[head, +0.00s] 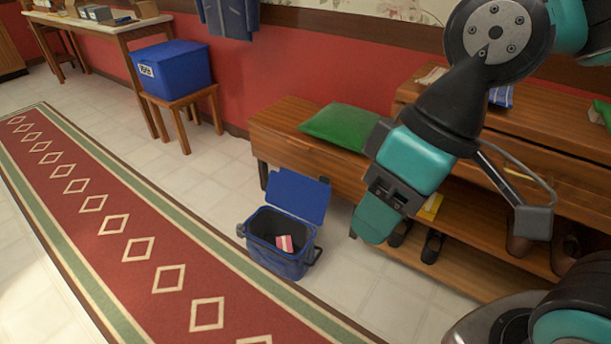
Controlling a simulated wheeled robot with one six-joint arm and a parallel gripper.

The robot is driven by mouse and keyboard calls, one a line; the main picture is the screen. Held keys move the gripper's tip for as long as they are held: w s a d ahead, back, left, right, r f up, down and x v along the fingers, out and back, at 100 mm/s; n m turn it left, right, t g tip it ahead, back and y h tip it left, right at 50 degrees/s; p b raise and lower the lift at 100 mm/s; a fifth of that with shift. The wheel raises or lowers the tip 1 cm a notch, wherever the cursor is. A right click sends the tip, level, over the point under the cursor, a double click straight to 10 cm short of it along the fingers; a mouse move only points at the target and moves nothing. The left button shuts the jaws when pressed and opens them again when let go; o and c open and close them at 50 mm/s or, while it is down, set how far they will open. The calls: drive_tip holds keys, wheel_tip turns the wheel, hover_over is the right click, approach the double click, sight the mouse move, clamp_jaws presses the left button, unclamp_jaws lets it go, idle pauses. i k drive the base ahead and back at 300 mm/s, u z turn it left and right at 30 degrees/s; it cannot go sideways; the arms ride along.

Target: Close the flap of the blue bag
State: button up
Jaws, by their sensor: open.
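The blue bag (279,262) stands upright on the tiled floor beside the red runner. Its blue flap (298,194) is raised at the back, leaving the top open. A small pink and white item (285,244) lies inside the dark interior. My gripper (380,212) hangs to the right of the bag, higher than it and apart from it. It points down and looks empty. One fingertip shows clearly as a teal pad; the other is hard to make out.
A wooden bench (283,128) with a green cushion (339,127) stands behind the bag, with shoes on its lower shelf. A blue box (176,69) sits on a stool at the back left. The patterned runner (118,222) to the left is clear.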

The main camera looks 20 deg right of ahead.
sight(307, 197)
drive_tip(key=u, duration=0.3)
drive_tip(key=i, duration=1.15)
drive_tip(key=z, duration=0.25)
